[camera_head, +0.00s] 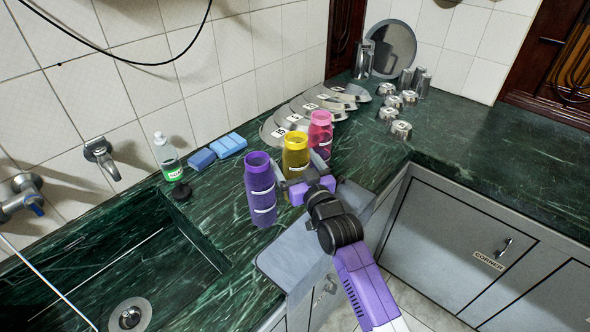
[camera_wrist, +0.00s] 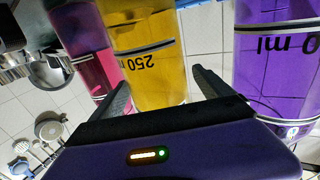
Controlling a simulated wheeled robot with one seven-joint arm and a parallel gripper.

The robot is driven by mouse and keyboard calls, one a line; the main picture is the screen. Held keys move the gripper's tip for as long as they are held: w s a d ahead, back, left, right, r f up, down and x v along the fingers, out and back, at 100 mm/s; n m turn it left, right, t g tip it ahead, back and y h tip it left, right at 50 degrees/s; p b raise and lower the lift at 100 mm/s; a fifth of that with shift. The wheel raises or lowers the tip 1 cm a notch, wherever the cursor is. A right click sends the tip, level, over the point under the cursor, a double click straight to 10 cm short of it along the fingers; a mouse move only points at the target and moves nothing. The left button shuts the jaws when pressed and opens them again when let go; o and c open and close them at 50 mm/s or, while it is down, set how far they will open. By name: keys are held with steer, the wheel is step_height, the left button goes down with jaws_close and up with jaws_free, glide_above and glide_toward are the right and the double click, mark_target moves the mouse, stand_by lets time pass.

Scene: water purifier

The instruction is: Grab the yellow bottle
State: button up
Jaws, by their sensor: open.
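The yellow bottle (camera_head: 295,152) stands upright on the green counter between two other bottles, its lower part partly hidden by my gripper in the head view. My gripper (camera_head: 307,172) is at the bottle's front side, with its fingers pointing toward it. In the wrist view the yellow bottle (camera_wrist: 150,62), marked 250, fills the middle. The two dark fingertips of my gripper (camera_wrist: 160,86) are apart, one on each side of the bottle's image. Whether they touch it, I cannot tell.
A purple bottle (camera_head: 260,188) stands close on the left and a pink bottle (camera_head: 320,134) close on the right. Metal plates (camera_head: 285,122) lie behind. The sink (camera_head: 130,270) is at left. A grey cloth or board (camera_head: 290,258) covers the counter's front edge.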

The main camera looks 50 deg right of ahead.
steer(key=shift+x, duration=1.35)
steer(key=shift+s, duration=0.1)
steer(key=c, duration=1.6)
steer(key=shift+o, duration=0.2)
